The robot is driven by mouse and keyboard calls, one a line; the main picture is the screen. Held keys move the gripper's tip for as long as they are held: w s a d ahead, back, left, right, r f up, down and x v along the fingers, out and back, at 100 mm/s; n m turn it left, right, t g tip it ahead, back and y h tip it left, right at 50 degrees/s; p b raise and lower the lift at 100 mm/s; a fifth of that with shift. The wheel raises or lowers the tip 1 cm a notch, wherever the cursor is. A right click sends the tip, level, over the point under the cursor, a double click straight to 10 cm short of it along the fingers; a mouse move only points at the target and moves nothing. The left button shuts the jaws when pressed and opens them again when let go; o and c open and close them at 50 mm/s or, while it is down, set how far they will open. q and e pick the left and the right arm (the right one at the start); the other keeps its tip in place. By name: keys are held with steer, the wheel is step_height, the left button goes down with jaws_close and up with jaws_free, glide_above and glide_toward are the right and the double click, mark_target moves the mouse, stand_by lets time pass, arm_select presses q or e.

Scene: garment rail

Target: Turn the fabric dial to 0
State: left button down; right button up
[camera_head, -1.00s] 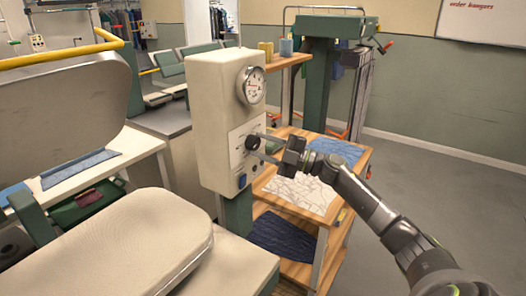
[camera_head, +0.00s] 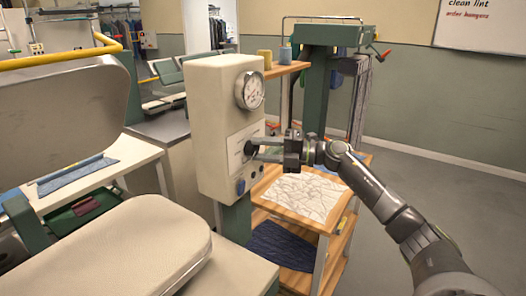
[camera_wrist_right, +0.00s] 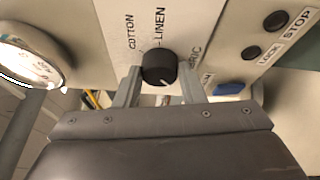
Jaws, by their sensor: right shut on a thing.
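The fabric dial is a round black knob on the front panel of a cream control box (camera_head: 212,130). In the right wrist view the dial (camera_wrist_right: 159,67) sits between the two grey fingers of my right gripper (camera_wrist_right: 160,88), which is shut on it. A white mark on the knob points toward the palm. The words COTTON and LINEN are printed beside it; another label is partly hidden by a finger. In the head view my right gripper (camera_head: 262,150) reaches the panel from the right, and its fingers cover most of the dial. My left gripper is not in view.
A round gauge (camera_head: 250,89) is above the dial. Dark buttons (camera_wrist_right: 276,21) and a blue switch (camera_head: 240,186) are close to the gripper. A padded pressing board (camera_head: 130,245) is at the front left. A wooden cart (camera_head: 328,226) with fabric stands under my right arm.

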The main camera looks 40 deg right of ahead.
stand_by(0.4)
steer(key=o, duration=1)
steer(key=shift+s+d+f+b, duration=0.15)
steer(key=shift+s+d+b, duration=0.15)
steer(key=shift+s+d, duration=0.15)
steer(key=b+v, duration=0.3)
steer(key=v, duration=1.3)
steer(key=shift+s, duration=0.1)
